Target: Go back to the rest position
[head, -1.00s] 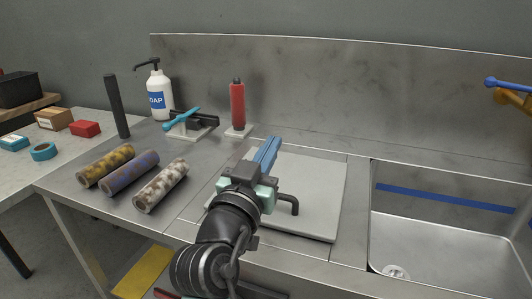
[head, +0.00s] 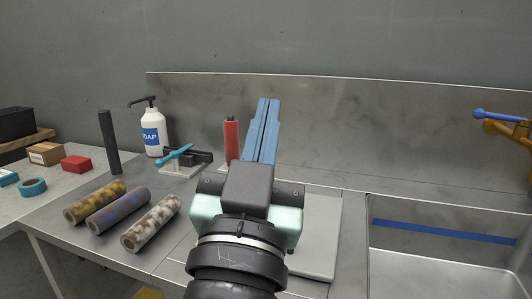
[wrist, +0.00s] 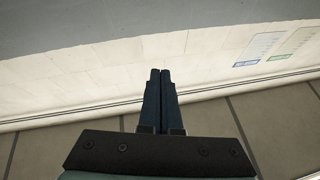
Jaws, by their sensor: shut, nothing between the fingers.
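My gripper (head: 263,130) is raised in front of the metal counter in the head view, its long blue fingers pointing up and away. The fingers lie side by side, shut, with nothing between them. They also show shut in the wrist view (wrist: 160,95), against a pale block wall and a tiled floor. In the head view my gripper and wrist hide much of the light grey board (head: 322,235) on the counter and part of the stand of the red cylinder (head: 231,140).
Several things stand left: three patterned rolls (head: 118,211), a soap bottle (head: 153,133), a dark upright rod (head: 109,143) and a blue-handled device (head: 180,156). A sink (head: 450,265) with an orange tap (head: 510,128) is at right. A metal backsplash (head: 380,130) rises behind.

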